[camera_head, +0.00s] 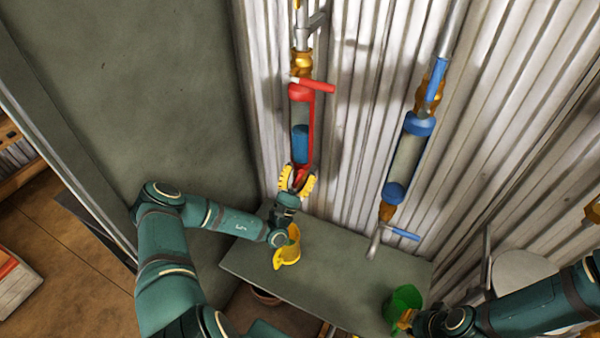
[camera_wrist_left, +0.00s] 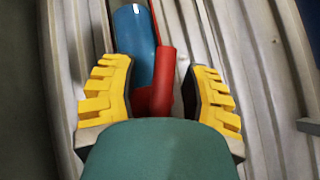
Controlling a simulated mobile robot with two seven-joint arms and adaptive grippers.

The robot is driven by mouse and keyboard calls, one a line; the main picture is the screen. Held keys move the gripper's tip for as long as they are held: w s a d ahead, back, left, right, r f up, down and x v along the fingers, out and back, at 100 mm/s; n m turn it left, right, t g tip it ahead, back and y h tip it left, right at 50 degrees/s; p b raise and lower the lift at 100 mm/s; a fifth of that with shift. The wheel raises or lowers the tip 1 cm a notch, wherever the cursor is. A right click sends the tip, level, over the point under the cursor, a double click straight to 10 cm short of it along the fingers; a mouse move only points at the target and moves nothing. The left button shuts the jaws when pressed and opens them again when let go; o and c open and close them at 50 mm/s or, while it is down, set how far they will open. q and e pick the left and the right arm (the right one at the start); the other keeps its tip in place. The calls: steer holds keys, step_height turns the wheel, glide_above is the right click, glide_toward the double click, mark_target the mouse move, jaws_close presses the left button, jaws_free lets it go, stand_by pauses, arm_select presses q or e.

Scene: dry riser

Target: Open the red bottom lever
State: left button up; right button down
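The red riser (camera_head: 313,122) is a vertical tube on the corrugated wall with a blue section inside. Its red top lever (camera_head: 317,86) sticks out to the right. My left gripper (camera_head: 298,178) is at the lower end of this riser and hides most of the red bottom lever there. In the left wrist view, the yellow fingers (camera_wrist_left: 158,92) stand apart on both sides of a red part (camera_wrist_left: 160,92) and the blue section (camera_wrist_left: 134,45). Gaps show beside them. My right gripper (camera_head: 405,320) is at the lower right by a green container; its fingers are mostly hidden.
A blue riser (camera_head: 408,158) with blue levers stands to the right. A grey table (camera_head: 335,268) below holds a yellow jug (camera_head: 288,248) and a green container (camera_head: 402,308). A round grey lid-like thing (camera_head: 520,272) is at the right. Bare table lies between jug and green container.

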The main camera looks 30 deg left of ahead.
arm_select(q)
steer(key=shift+h, duration=0.3)
steer(key=v, duration=1.2)
steer(key=s+d+m+g+h, duration=0.3)
steer(key=d+m+g+h, duration=0.55)
steer(key=d+g, duration=0.3)
steer(key=s+d+m+g+h, duration=0.2)
steer(key=d+m+g+h, duration=0.7)
steer(key=d, duration=0.3)
steer(key=s+d+f+m+g+y, duration=0.2)
steer(key=s+f+m+g+y, duration=0.4)
steer(key=s+g+y, duration=0.4)
steer(key=w+a+r+m+t+y, duration=0.1)
steer(key=y, duration=0.1)
steer(key=w+a+r+m+t+y, duration=0.1)
steer(key=m+t+y, duration=0.1)
steer(key=w+a+r+m+t+y, duration=0.1)
steer(key=a+t+y, duration=0.1)
steer(key=shift+w+m, duration=0.1)
steer(key=shift+m, duration=0.15)
